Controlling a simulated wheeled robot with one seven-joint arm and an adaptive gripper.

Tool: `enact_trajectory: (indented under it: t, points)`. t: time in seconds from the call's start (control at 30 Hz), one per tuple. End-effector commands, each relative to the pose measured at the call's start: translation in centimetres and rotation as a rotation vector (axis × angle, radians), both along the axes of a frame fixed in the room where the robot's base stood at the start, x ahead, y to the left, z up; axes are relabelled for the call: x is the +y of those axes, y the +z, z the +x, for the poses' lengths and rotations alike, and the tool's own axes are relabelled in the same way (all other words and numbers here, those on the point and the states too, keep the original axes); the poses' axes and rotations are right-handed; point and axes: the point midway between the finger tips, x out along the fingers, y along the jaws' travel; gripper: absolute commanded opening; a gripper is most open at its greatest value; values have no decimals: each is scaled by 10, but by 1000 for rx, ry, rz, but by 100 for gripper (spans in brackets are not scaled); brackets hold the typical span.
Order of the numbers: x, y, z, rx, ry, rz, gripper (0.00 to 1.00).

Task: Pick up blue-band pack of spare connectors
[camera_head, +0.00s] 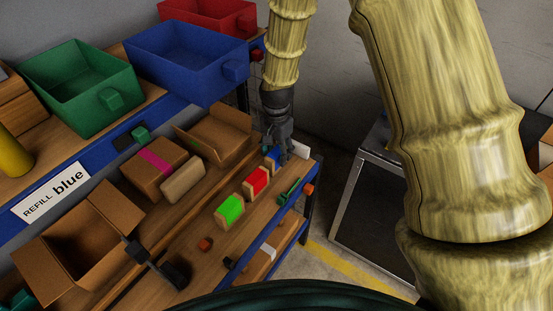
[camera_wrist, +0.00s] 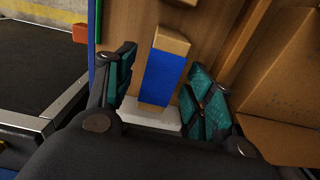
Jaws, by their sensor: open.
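The blue-band pack (camera_head: 271,157) is a small cardboard block wrapped in a blue band, at the far end of a row on the lower wooden shelf. It also shows in the wrist view (camera_wrist: 161,72), lying between the open fingers of my gripper (camera_wrist: 160,90), with space on both sides. In the head view my gripper (camera_head: 280,140) hangs pointing down over that end of the shelf and partly hides the pack. A red-band pack (camera_head: 256,181) and a green-band pack (camera_head: 230,209) stand nearer in the same row.
Open cardboard boxes (camera_head: 222,135) line the shelf's back. Green (camera_head: 85,85), blue (camera_head: 185,62) and red bins stand above. A sign (camera_head: 50,193) reads "REFILL blue". A white item (camera_wrist: 150,115) lies beside the pack's end. A metal-framed cabinet (camera_head: 345,225) stands to the right.

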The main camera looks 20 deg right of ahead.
Motion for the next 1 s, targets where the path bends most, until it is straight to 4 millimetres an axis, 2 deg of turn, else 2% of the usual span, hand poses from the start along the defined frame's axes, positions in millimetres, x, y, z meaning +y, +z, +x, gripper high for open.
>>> enact_trajectory:
  t: [0.2, 0.53, 0.83, 1.0]
  points:
    - [0, -19, -1, 1, -1, -1, 54]
    - [0, -23, 0, 0, 0, 0, 54]
    - [0, -23, 0, 0, -1, 0, 0]
    - [0, -23, 0, -1, -1, -1, 0]
